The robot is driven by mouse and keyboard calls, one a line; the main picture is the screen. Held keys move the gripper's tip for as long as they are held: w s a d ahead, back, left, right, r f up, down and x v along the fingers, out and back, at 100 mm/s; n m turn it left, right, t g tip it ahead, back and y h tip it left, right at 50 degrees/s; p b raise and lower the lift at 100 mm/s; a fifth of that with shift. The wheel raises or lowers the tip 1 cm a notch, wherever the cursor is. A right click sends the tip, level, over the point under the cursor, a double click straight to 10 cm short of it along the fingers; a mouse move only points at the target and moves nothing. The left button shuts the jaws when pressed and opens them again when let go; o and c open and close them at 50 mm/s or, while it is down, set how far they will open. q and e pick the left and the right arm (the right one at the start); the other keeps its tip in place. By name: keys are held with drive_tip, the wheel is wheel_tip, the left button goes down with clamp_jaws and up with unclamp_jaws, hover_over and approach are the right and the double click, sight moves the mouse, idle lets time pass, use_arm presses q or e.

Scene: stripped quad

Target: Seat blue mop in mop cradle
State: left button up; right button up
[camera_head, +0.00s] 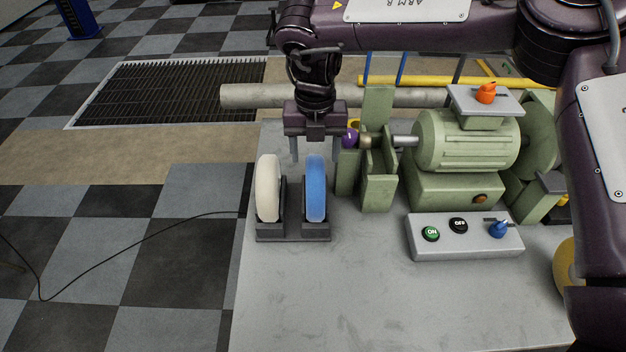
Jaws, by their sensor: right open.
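The blue mop (316,190) is a blue disc standing upright in the right-hand slot of the dark mop cradle (292,234), near the table's left edge. A cream-white mop (268,188) stands upright in the left-hand slot. My right gripper (316,157) is open and points down, behind or above the blue mop's top. One finger shows on each side of the disc, and no contact is visible. My left gripper is not in view.
A green polishing machine (466,140) with green guards (379,150) and a purple-tipped spindle (350,138) stands close right of my right gripper. A grey switch box (464,238) sits in front of it. The front of the grey table (330,300) is clear.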

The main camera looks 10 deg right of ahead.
sight(316, 165)
drive_tip(key=shift+s+f, duration=0.2)
drive_tip(key=shift+f, duration=0.25)
wheel_tip(316, 165, down, 5)
drive_tip(key=shift+r+p, duration=0.2)
drive_tip(key=shift+p, duration=0.65)
drive_tip(key=shift+f, duration=0.45)
drive_tip(key=shift+s, duration=0.1)
drive_tip(key=c, duration=1.2)
drive_tip(key=shift+r, duration=0.1)
